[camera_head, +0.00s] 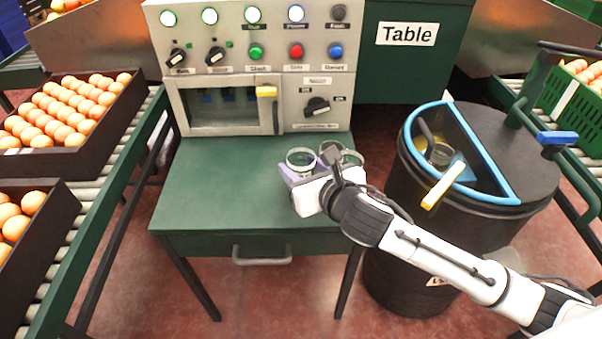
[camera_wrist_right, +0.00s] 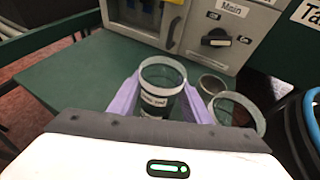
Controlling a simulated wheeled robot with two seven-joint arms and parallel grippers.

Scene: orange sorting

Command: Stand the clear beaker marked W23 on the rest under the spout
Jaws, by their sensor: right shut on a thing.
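My right gripper (camera_head: 309,172) is over the green table (camera_head: 215,190), its purple fingers shut on a clear beaker (camera_head: 301,155). In the right wrist view the held beaker (camera_wrist_right: 163,72) is upright between the fingers, with a white label too small to read; I cannot tell whether it is W23 or whether its base touches the table. A second clear beaker (camera_wrist_right: 237,98) and a smaller round vessel (camera_wrist_right: 212,84) stand just right of it, partly hidden in the head view. No spout or rest can be made out with certainty. My left gripper is not in view.
A control panel (camera_head: 262,75) with a windowed compartment (camera_head: 225,107) stands behind the table. A black drum (camera_head: 400,190) with a blue-rimmed opening (camera_head: 470,125) and yellow handle (camera_head: 443,185) is at right. Egg-like orange rows fill crates (camera_head: 90,145) at left. The table's left half is clear.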

